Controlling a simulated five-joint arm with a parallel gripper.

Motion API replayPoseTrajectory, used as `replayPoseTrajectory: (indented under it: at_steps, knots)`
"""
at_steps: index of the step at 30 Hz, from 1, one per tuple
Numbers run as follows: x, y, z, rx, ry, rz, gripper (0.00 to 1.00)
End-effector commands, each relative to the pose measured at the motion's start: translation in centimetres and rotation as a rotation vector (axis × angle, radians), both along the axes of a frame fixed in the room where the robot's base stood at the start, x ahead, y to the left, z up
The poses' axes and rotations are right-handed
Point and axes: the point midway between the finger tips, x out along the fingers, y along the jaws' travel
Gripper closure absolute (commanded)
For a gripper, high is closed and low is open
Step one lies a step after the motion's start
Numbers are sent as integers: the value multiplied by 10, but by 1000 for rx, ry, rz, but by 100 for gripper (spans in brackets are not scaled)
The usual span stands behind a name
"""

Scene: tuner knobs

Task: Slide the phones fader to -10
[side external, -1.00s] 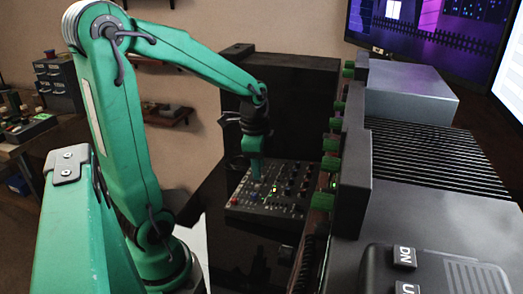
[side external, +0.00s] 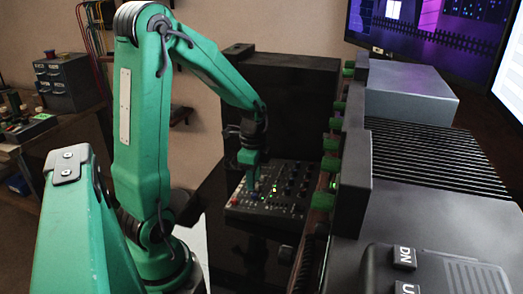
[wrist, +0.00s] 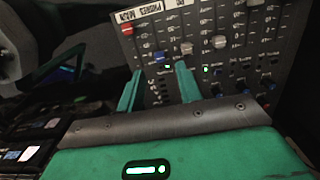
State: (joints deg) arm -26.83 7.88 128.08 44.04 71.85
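The mixer panel (side external: 265,210) lies flat on the dark desk in the side view, and its upside-down labels show in the wrist view (wrist: 240,72). The phones fader appears to be the blue cap (wrist: 160,56), in line with the PHONES label (wrist: 151,10). My gripper (wrist: 160,67) is open, with one green finger to the left and one to the right of the blue cap's column. A gap shows between the fingers; contact with the cap cannot be told. In the side view my gripper (side external: 252,186) is low over the panel's left part, and the cap is hidden.
A red cap (wrist: 127,30) is left of the blue one, near MAIN. White caps (wrist: 186,48) (wrist: 218,42) are to the right, close to my right finger. Several knobs fill the panel's far side. A dark rack with green knobs (side external: 331,143) stands right of the mixer.

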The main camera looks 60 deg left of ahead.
Motion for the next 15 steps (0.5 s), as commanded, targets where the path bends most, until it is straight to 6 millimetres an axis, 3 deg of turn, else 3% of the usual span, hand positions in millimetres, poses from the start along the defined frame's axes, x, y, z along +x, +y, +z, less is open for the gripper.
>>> replayPoseTrajectory:
  at_steps: [6,15]
  knots:
    - [-1,0,-27,-2,4,0,65]
    - [0,0,-48,-1,2,0,65]
